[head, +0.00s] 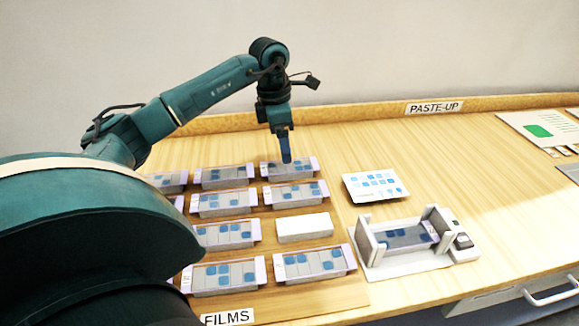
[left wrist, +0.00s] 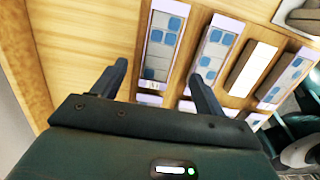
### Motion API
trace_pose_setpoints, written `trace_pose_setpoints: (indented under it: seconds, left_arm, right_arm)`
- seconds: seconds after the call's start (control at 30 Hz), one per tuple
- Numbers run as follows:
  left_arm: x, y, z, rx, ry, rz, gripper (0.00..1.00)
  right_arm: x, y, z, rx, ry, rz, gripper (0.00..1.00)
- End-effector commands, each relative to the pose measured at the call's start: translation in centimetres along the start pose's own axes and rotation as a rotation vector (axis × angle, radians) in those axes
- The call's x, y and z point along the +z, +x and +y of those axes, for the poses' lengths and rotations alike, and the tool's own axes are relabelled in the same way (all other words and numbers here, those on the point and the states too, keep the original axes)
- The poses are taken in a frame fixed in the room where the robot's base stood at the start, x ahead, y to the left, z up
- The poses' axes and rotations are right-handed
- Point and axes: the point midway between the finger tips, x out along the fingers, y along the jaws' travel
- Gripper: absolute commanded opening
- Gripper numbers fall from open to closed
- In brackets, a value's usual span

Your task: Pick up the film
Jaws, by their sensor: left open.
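Several films, grey strips with blue squares and lilac ends, lie in rows on a wooden board (head: 340,295) marked FILMS. My left gripper (head: 286,158) points down over the film in the back row, right column (head: 275,170), and partly covers it. In the left wrist view the left gripper (left wrist: 158,70) is open, with one film (left wrist: 165,38) beyond and between its fingers. Nothing is held. Another film (head: 402,238) sits in a white holder (head: 410,268) with upright posts. My right gripper is out of view.
A plain white block (head: 304,227) occupies one place among the films. A card with blue squares (head: 376,187) lies flat behind the holder. The table's middle right is clear. My left arm hides the front left.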

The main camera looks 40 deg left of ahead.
Motion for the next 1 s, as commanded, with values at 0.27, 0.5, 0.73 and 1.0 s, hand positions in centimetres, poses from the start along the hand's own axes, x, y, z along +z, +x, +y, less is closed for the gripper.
trace_pose_setpoints:
  seconds: [0.27,0.5,0.73,1.0]
  left_arm:
    - [0.7,3.7,0.0,-0.004,0.000,0.002,0.73]
    - [0.6,5.0,0.1,0.000,0.000,0.000,0.73]
    - [0.6,5.0,0.0,0.000,0.000,0.000,0.62]
    - [0.6,5.0,0.0,0.000,0.000,0.000,0.40]
  right_arm:
    - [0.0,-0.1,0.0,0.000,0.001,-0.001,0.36]
    - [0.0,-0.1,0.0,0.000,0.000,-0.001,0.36]
    - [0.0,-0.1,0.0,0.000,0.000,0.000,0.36]
    - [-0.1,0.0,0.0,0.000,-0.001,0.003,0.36]
